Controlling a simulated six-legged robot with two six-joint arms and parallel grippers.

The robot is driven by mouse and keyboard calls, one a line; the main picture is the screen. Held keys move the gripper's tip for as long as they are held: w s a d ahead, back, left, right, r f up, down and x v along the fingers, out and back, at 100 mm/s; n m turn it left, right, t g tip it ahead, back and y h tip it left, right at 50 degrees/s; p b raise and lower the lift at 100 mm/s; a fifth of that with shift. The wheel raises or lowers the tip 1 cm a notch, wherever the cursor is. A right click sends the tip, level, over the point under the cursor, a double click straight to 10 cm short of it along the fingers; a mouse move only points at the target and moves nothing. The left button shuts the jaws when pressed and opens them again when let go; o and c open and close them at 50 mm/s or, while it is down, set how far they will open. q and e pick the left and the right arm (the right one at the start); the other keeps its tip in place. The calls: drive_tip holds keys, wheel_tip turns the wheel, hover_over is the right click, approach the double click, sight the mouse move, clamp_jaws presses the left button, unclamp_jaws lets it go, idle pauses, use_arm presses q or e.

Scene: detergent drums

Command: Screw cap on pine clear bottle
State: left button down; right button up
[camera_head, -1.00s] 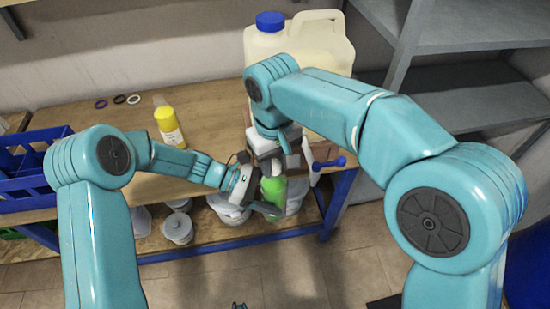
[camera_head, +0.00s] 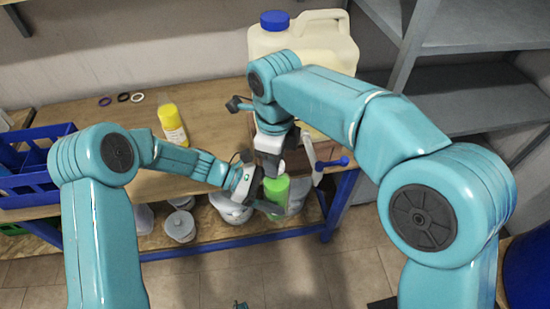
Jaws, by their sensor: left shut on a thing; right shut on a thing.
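A green bottle (camera_head: 276,188), which I take for the pine clear bottle, stands upright in front of the bench's front edge. My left gripper (camera_head: 268,198) comes in from the left and is shut on the bottle's body. My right gripper (camera_head: 271,166) points down right above the bottle and is shut at its top. A small pale bit, probably the cap (camera_head: 281,168), shows between the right gripper and the green body. Most of the cap and the bottle's neck are hidden by the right gripper, so I cannot tell how the cap sits.
A big cream jug with a blue cap (camera_head: 274,20) stands behind my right arm. A yellow bottle (camera_head: 172,123), several rings (camera_head: 122,97) and a blue crate (camera_head: 28,170) are on the wooden bench (camera_head: 215,120). White tubs (camera_head: 180,226) stand on the lower shelf.

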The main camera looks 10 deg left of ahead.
drive_tip(key=m, duration=0.5)
drive_tip(key=shift+w, duration=0.15)
drive_tip(key=o, duration=1)
drive_tip(key=shift+r, duration=2.25)
drive_tip(key=shift+c, duration=0.3)
